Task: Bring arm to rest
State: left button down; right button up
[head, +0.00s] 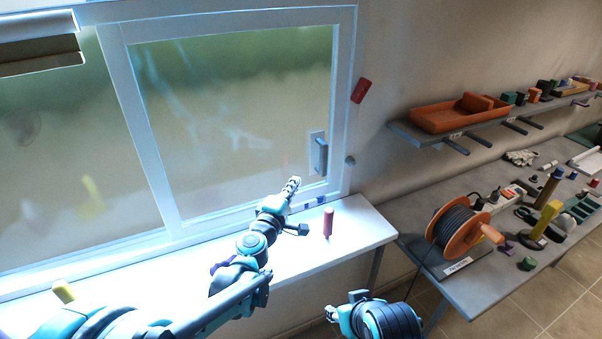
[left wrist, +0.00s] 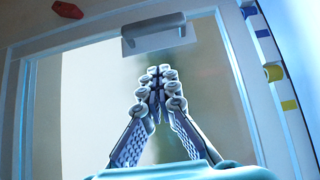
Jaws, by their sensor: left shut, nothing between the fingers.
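My left arm reaches up from the lower left in the head view. Its gripper (head: 291,187) is shut and empty in front of the window, a little below and left of the window handle (head: 320,157). In the left wrist view the fingers (left wrist: 160,85) meet at their tips, with the handle plate (left wrist: 153,36) just beyond them; I cannot tell whether they touch. Part of my right arm (head: 380,318) shows at the bottom of the head view; its fingers are not clearly seen.
A red cylinder (head: 328,223) stands on the white sill (head: 366,232) right of my left gripper. A yellow object (head: 64,291) is at the sill's left. On the right, a grey bench (head: 470,287) holds an orange cable reel (head: 462,228). A shelf (head: 440,138) carries an orange tray (head: 440,117).

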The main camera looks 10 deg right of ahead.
pick_arm(q)
jog(key=s+a+m+g+y, duration=0.2)
jog(key=s+a+m+g, duration=0.2)
jog(key=s+a+m, duration=0.65)
jog(key=s+a+f+g+y, duration=0.1)
jog(key=s+a+f+y, duration=0.1)
jog(key=s+a+f, duration=0.2)
jog(key=s+a+f+g+y+b, duration=0.1)
jog(key=s+a+f+y, duration=0.2)
jog(key=s+a, duration=0.6)
jog(key=s+a+f+m+g+y, duration=0.1)
jog(key=s+a+f+g+y, duration=0.1)
jog(key=s+a+f, duration=0.3)
jog(key=s+a, duration=0.2)
jog(key=s, duration=0.2)
jog(key=shift+f+y+b, duration=0.2)
jog(key=shift+y+b, duration=0.1)
jog(key=shift+b, duration=0.1)
